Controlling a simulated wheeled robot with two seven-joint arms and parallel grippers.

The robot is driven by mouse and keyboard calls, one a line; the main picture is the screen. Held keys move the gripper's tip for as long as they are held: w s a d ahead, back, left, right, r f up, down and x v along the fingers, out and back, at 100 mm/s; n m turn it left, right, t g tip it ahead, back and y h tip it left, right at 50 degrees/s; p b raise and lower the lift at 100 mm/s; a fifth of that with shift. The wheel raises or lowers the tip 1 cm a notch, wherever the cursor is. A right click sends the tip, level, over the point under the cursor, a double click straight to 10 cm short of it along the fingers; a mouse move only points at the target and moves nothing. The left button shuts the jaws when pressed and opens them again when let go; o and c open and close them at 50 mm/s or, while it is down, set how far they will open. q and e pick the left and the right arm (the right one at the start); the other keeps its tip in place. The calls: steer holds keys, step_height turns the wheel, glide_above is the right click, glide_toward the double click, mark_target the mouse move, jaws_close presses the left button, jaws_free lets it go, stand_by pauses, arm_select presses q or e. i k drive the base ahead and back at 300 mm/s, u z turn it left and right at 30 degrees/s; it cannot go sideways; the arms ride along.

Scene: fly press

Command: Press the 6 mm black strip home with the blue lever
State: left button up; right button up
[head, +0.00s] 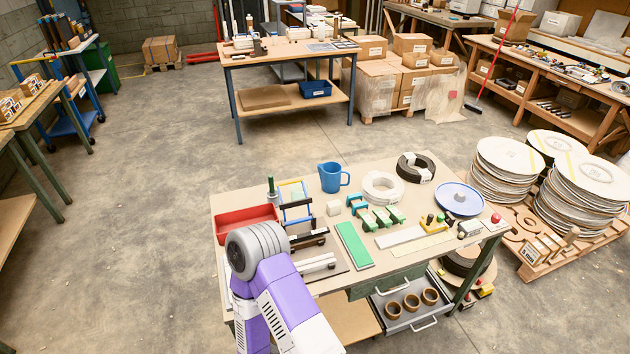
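On the workbench (385,262), a blue lever frame (282,203) stands at the left end, behind my arm. A black bar-shaped piece (309,238) lies in front of it, and a white one (318,263) lies nearer to me. I cannot tell whether the black piece is the 6 mm strip or how it is seated. One purple and white arm of mine reaches over the bench's front left, its grey rounded joint covering part of that area. No gripper fingers show in the head view.
An open drawer (410,312) juts out at front right. Floor at left is clear.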

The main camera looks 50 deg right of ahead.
mark_target(282, 206)
steer(key=z, duration=1)
steer(key=i, duration=0.25)
steer(key=z, duration=0.05)
